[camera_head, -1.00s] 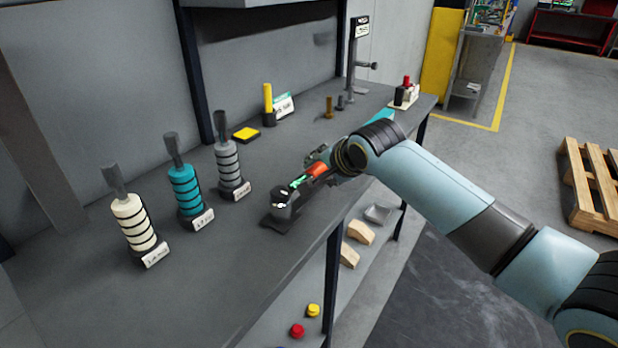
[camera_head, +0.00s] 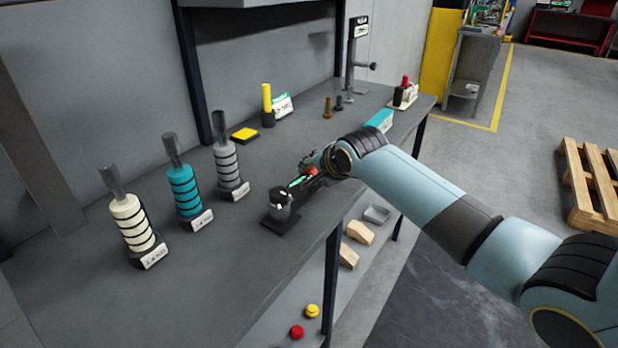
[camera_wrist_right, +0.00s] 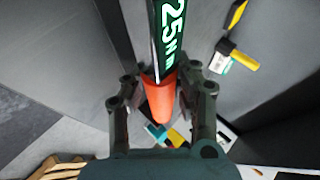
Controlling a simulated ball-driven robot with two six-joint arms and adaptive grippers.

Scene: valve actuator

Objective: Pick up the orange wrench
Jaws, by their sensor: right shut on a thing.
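The shaft marked "25 N m" (camera_wrist_right: 168,40) runs up out of that picture. The arm hides part of the handle in the head view. My left gripper is not in view.
White (camera_head: 133,225), teal (camera_head: 186,192) and grey (camera_head: 227,163) ringed posts stand left of the wrench on the grey table (camera_head: 110,290). A lower shelf holds wooden blocks (camera_head: 359,232).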

